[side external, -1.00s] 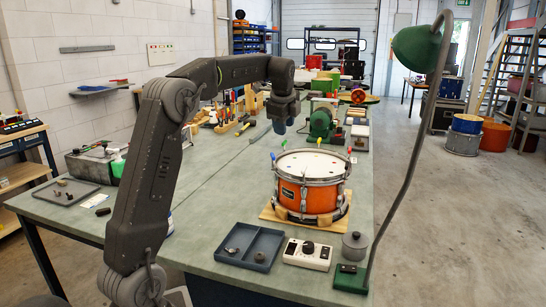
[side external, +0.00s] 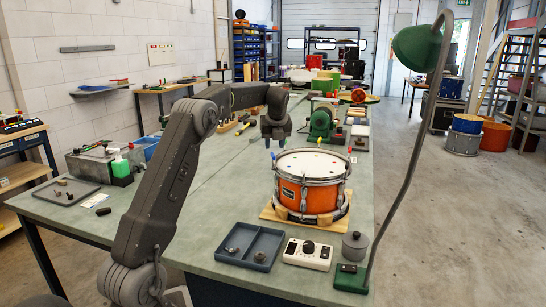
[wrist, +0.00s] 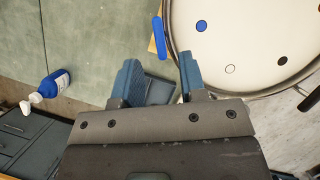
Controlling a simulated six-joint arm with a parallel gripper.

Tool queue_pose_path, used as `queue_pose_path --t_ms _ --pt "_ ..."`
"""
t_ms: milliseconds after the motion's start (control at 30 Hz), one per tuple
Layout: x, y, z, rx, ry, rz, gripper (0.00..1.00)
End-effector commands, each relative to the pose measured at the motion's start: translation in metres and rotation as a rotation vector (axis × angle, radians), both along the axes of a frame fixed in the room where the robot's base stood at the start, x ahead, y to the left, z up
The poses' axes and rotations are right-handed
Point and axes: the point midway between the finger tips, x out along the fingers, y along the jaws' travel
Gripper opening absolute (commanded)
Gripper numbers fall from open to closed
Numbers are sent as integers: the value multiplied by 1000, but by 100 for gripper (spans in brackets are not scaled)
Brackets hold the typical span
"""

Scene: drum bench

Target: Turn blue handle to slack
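The orange drum (side external: 302,197) stands on a wooden board (side external: 268,213) on the bench. Its blue handle (side external: 274,158) is at the rim's left side. In the wrist view the blue handle (wrist: 158,37) shows as a bar beside the rim of the white drumhead (wrist: 245,50), which has a blue dot. My gripper (side external: 275,144) is above and near the blue handle. In the wrist view my gripper (wrist: 158,62) is open and empty. The handle lies beyond the fingertips, about midway between them, apart from both.
A green lamp (side external: 417,43) arches at the right. A green motor-like machine (side external: 320,124) stands behind the drum.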

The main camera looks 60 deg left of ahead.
Motion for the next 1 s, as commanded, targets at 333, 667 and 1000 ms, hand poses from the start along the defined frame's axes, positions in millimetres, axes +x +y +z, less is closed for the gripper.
queue_pose_path --t_ms 333,667,1000 --pt "6 21 -51 0 0 1 38" --pt "7 24 -60 1 -2 1 38" --pt "7 24 -59 1 -2 1 15"
